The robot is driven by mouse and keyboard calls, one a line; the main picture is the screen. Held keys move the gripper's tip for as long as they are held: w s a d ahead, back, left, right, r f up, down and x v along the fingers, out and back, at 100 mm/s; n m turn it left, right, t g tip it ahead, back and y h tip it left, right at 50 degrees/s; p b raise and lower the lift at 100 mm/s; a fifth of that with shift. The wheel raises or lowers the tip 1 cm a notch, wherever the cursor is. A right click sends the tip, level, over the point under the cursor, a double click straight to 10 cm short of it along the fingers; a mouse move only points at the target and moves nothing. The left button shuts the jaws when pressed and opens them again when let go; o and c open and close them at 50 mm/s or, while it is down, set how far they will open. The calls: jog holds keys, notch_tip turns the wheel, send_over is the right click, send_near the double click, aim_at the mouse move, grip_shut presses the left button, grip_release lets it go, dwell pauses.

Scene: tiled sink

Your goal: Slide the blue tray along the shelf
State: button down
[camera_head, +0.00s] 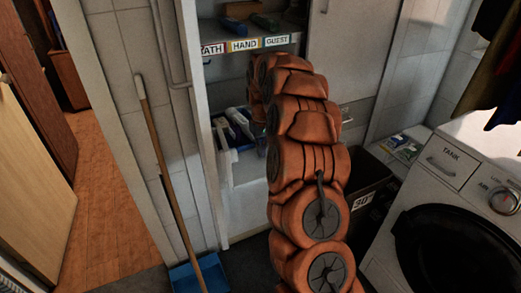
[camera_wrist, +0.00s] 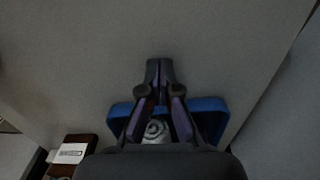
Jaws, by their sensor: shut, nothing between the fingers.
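The blue tray (camera_wrist: 207,105) lies on the pale grey shelf surface (camera_wrist: 90,60) in the wrist view. A round silvery item (camera_wrist: 157,131) with rings shows between my fingers, apparently on the tray. My gripper (camera_wrist: 160,68) is shut and empty. Its dark fingers cross over the middle of the tray in the picture, with the tips beyond the tray's upper edge. I cannot tell whether they touch it. The fingers and gripper body hide the tray's middle and lower part. In the head view my arm reaches into the cabinet and hides my gripper; I cannot make out the tray there.
A brown box with a white label (camera_wrist: 68,153) is at lower left in the wrist view. In the head view, blue and white items (camera_head: 238,125) lie left of my arm. An upper shelf has labels (camera_head: 243,45). A broom (camera_head: 165,170) and washing machine (camera_head: 440,200) flank the cabinet.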

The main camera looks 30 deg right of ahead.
notch_tip(320, 180, up, 10)
jog(key=b, duration=0.1)
jog(key=shift+b, duration=0.4)
